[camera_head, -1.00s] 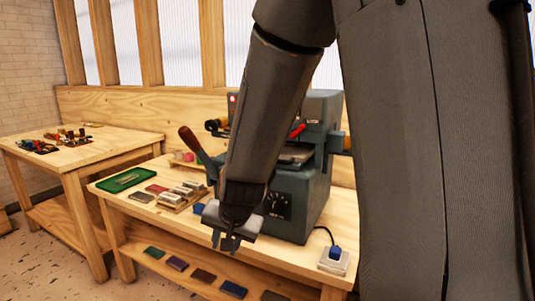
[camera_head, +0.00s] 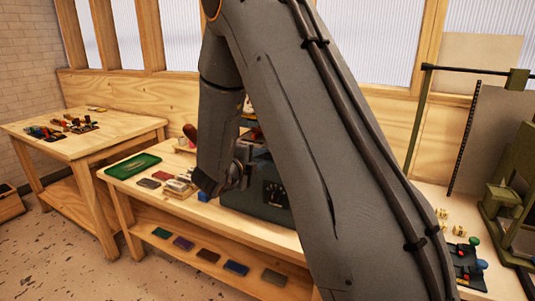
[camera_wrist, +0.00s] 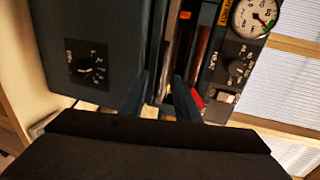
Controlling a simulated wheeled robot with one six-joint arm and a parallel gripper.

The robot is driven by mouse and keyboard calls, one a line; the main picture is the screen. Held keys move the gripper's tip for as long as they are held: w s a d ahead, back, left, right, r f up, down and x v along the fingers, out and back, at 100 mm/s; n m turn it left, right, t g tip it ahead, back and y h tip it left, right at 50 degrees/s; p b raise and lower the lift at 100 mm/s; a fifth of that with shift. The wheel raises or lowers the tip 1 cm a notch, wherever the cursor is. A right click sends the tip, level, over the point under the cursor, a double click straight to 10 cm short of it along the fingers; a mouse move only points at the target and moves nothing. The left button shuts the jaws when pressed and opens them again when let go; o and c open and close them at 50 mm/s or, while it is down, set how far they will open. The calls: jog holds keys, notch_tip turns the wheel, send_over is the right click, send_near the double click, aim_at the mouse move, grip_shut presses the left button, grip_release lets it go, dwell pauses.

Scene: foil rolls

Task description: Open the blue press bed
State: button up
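The blue-grey press (camera_head: 268,180) stands on the wooden bench, mostly hidden behind my arm in the head view. In the wrist view, its body (camera_wrist: 105,30) fills the upper left, with a black dial (camera_wrist: 87,72). Narrow upright strips and a gap (camera_wrist: 180,45) show right of it; I cannot tell which strip is the bed. A red part (camera_wrist: 197,98) lies just right of my right finger.
A round gauge (camera_wrist: 256,15) and a second knob (camera_wrist: 238,67) are on the press at right. A green tray (camera_head: 133,165) and small blocks lie left on the bench. A green-framed machine (camera_head: 508,190) stands at right.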

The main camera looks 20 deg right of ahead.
jog(key=shift+p+x, duration=0.7)
jog(key=shift+x, duration=1.8)
grip_shut()
